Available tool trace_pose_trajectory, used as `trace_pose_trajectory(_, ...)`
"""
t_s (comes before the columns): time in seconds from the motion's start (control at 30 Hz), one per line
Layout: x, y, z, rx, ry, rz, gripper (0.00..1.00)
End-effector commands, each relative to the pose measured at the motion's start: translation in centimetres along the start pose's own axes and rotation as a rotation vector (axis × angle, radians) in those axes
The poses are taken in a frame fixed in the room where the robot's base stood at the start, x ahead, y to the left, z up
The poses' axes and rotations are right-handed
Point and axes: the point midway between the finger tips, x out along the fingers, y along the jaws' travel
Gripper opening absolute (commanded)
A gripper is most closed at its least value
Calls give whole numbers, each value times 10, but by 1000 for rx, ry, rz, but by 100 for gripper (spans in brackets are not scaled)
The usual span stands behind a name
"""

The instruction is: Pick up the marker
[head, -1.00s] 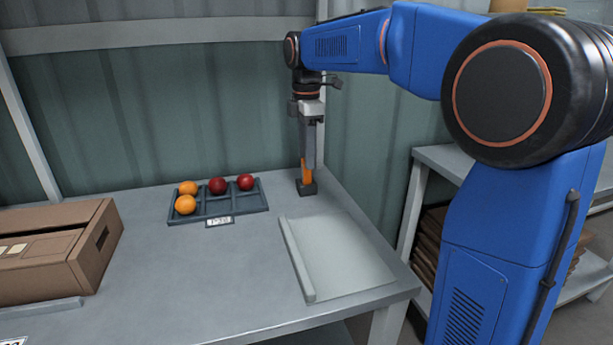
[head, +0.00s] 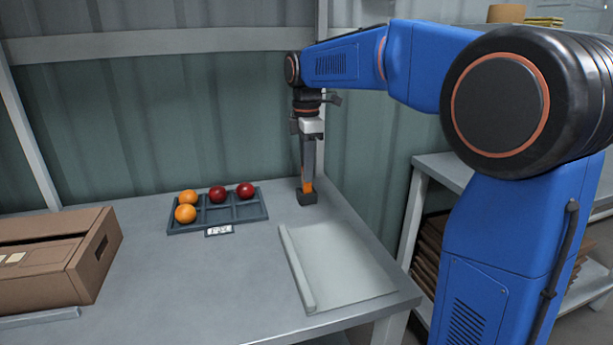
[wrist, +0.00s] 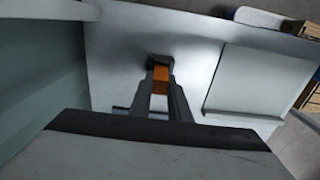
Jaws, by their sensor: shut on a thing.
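The orange marker (head: 308,186) stands upright at the back right of the table, with its lower end at a small dark block (head: 306,198). My gripper (head: 308,180) points straight down over it, and its fingers are shut on the marker. In the wrist view the orange marker (wrist: 161,74) shows between the two fingertips of my gripper (wrist: 161,84), with the dark block (wrist: 160,60) just past them. The fingers hide much of the marker. I cannot tell whether the marker's end is inside the block.
A pale board (head: 340,262) with a raised left edge lies in front. A cardboard box (head: 75,265) sits at far left. The wall (head: 180,120) is close behind.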

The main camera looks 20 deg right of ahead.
Motion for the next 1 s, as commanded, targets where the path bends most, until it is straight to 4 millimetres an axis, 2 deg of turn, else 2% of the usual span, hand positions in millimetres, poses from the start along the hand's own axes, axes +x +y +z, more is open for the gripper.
trace_pose_trajectory(0.17,-23,0,0,0,0,3,0)
trace_pose_trajectory(0.5,-81,0,0,0,0,2,0)
trace_pose_trajectory(0.7,-99,0,0,0,0,1,0)
trace_pose_trajectory(1.0,-113,0,0,0,0,1,0)
